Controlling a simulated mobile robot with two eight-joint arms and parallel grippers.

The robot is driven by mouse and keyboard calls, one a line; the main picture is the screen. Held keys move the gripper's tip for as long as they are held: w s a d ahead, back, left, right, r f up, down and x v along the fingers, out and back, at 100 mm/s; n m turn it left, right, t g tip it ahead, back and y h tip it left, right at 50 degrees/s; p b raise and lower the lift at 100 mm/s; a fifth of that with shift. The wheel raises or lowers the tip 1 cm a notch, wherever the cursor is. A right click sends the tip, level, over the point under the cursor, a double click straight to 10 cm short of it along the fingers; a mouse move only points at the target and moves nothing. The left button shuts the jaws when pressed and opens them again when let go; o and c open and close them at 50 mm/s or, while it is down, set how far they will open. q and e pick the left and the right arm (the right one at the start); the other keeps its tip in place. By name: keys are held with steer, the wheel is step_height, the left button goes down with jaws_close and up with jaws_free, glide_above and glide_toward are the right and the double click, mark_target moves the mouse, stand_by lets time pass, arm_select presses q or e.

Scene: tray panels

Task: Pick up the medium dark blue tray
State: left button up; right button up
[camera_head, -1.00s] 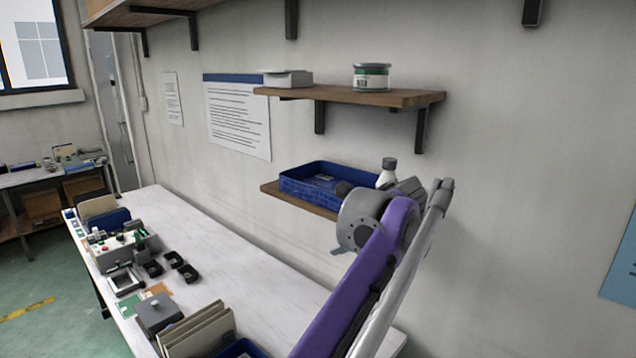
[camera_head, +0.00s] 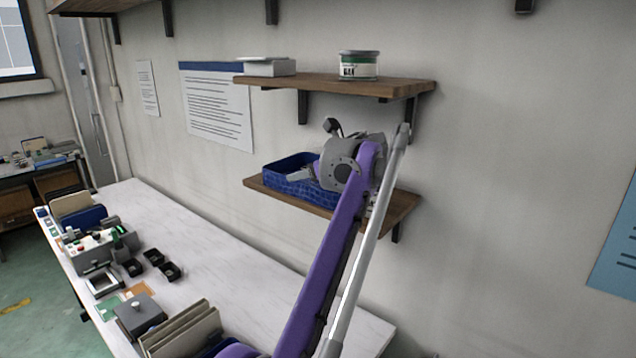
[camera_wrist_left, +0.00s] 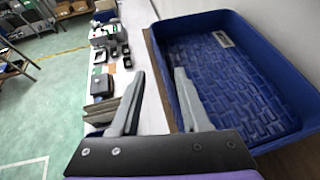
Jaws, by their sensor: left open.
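The dark blue tray (camera_head: 320,191) with a woven-pattern surface sits on the lower wooden shelf. In the left wrist view the tray (camera_wrist_left: 228,62) fills the right side and looks empty apart from a small pale label inside. My left gripper (camera_head: 300,174) is at the tray in the head view, and its wrist and arm hide the tray's right part. In the left wrist view the gripper (camera_wrist_left: 159,71) is open, one finger over the tray's inside and the other outside its near wall. Contact cannot be told. My right gripper is not in view.
The upper shelf (camera_head: 400,84) above holds a jar (camera_head: 358,65) and a pale box (camera_head: 268,67). A bottle seen earlier on the lower shelf (camera_head: 398,207) is hidden. The white table (camera_head: 235,270) below holds cards, boxes and small black bins, with bare room along the wall.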

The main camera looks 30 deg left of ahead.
arm_select(q)
steer(key=x, duration=0.4)
steer(key=shift+w+a+f, duration=0.15)
steer(key=shift+w+a, duration=0.1)
steer(key=shift+d, duration=0.1)
steer(key=shift+c, duration=0.6)
jaws_close()
stand_by(0.4)
